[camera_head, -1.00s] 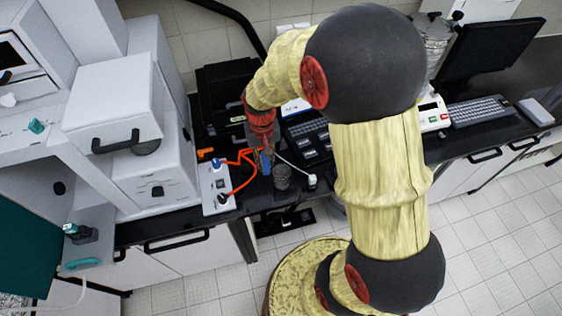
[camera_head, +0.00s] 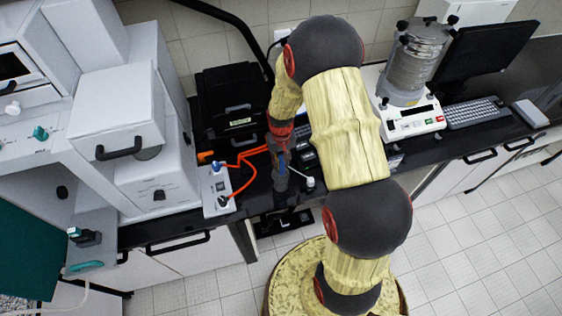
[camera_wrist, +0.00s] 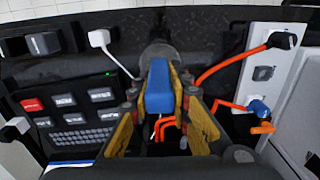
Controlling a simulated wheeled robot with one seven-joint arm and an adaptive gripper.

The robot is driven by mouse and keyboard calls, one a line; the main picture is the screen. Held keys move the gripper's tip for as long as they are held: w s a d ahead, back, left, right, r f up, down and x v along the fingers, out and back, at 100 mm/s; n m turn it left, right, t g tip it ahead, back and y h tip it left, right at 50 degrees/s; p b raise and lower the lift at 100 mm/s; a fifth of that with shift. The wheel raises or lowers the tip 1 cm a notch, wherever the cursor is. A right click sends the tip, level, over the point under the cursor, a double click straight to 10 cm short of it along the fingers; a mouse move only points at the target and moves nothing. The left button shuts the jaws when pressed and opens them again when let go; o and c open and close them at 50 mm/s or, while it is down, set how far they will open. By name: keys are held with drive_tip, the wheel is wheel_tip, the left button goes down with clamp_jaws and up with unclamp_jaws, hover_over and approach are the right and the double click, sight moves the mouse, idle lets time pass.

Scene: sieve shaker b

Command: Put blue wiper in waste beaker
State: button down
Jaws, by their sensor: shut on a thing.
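My gripper (camera_head: 283,164) is shut on the blue wiper (camera_wrist: 159,88), which is held between its yellow fingers in the wrist view. In the head view the wiper (camera_head: 282,162) is a small blue patch under the red wrist. The waste beaker (camera_head: 281,182) is a dark, see-through vessel on the black bench, just below the gripper in the head view. In the wrist view the beaker (camera_wrist: 158,49) shows just past the wiper's far end and is partly hidden by it. I cannot tell whether the wiper's tip is over the beaker's opening.
A white power strip (camera_head: 216,188) with orange cables (camera_head: 245,160) lies left of the gripper. A white plug (camera_head: 310,183) is close to the beaker's right. The sieve shaker (camera_head: 412,75) stands at the right. The bench's front edge is close by.

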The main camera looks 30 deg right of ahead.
drive_tip(key=shift+s, duration=0.1)
drive_tip(key=shift+f+b, duration=0.5)
drive_tip(key=shift+f, duration=0.05)
drive_tip(key=shift+f, duration=0.1)
drive_tip(key=c, duration=1.7)
unclamp_jaws()
drive_tip(key=shift+o, duration=0.2)
